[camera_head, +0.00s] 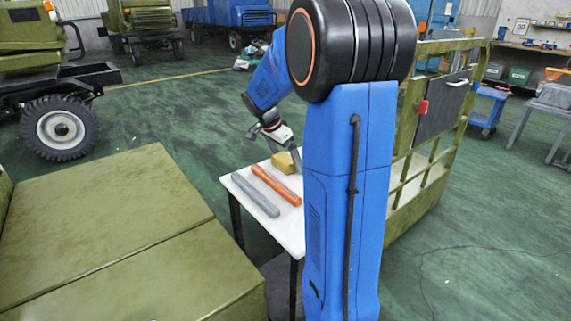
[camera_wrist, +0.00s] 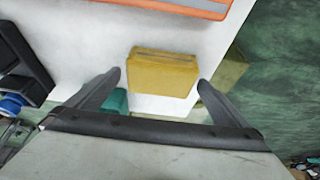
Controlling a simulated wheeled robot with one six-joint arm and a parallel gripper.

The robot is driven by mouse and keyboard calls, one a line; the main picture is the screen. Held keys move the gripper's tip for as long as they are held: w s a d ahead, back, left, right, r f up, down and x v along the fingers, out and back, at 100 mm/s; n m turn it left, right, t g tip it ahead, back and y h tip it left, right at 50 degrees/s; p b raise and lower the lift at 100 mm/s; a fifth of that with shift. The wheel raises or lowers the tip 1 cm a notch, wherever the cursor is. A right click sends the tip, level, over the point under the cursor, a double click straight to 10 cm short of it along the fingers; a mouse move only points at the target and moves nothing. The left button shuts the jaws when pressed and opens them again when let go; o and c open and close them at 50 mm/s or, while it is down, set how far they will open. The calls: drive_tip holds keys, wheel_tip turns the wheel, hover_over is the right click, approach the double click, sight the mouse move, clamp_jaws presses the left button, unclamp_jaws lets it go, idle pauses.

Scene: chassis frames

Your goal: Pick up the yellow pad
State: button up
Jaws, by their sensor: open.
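The yellow pad (camera_wrist: 163,73) is a small block lying on the white table (camera_wrist: 95,40). In the wrist view it shows just beyond and between my gripper's fingertips (camera_wrist: 160,83). In the head view the yellow pad (camera_head: 284,162) is near the table's far right side, partly behind my arm. My gripper (camera_head: 279,140) is open above it, pointing down, with nothing held. The contact between fingers and pad cannot be told.
An orange bar (camera_head: 276,185) and a grey bar (camera_head: 256,195) lie side by side on the table. A teal object (camera_wrist: 116,101) shows near the left finger. A green frame (camera_head: 420,165) stands right of my arm. A large olive box (camera_head: 110,200) is at left.

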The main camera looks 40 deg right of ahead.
sight(287, 158)
drive_tip(key=shift+d+f, duration=0.1)
drive_tip(key=shift+f, duration=0.1)
drive_tip(key=c, duration=1.1)
wheel_tip(287, 158, up, 10)
drive_tip(key=shift+r, duration=0.1)
drive_tip(key=o, duration=0.5)
drive_tip(key=shift+c, duration=0.2)
drive_tip(key=c, duration=0.4)
